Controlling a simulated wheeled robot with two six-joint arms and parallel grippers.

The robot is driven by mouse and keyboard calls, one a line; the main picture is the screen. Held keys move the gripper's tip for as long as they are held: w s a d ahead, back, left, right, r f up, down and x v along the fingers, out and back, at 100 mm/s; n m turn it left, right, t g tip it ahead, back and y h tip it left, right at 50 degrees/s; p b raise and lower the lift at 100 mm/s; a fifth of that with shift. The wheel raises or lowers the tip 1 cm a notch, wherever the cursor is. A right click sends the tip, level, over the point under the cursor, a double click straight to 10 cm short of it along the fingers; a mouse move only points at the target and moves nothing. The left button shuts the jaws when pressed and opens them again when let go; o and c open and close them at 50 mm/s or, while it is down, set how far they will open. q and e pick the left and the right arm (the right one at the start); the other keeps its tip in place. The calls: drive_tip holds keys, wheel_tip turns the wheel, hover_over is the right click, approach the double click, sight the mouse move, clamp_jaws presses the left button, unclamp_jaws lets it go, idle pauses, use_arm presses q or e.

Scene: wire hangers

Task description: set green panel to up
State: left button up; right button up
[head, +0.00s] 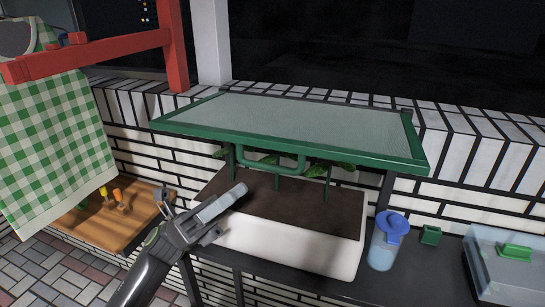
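The green panel (300,119) is a green frame around a pale, frosted sheet. It lies nearly flat above a white planter (290,243), with its far edge along the brick wall. A green bar handle (272,172) hangs at its front edge. My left gripper (232,200) is in front of the planter's left part, below and left of the handle and apart from it in the picture. Its fingers are seen nearly edge-on, so their opening is unclear. Nothing shows held in it. My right gripper is out of view.
Dark soil (300,208) and green plants (268,160) show under the panel. A blue-lidded jar (384,248) and a clear box (510,265) stand at the right. A red frame (90,48), a checked cloth (50,145) and a wooden board (125,222) are at the left.

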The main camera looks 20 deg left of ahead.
sight(271, 164)
use_arm(q)
drive_tip(key=p+x, duration=0.3)
drive_tip(key=x, duration=0.7)
drive_tip(key=shift+r, duration=0.1)
clamp_jaws()
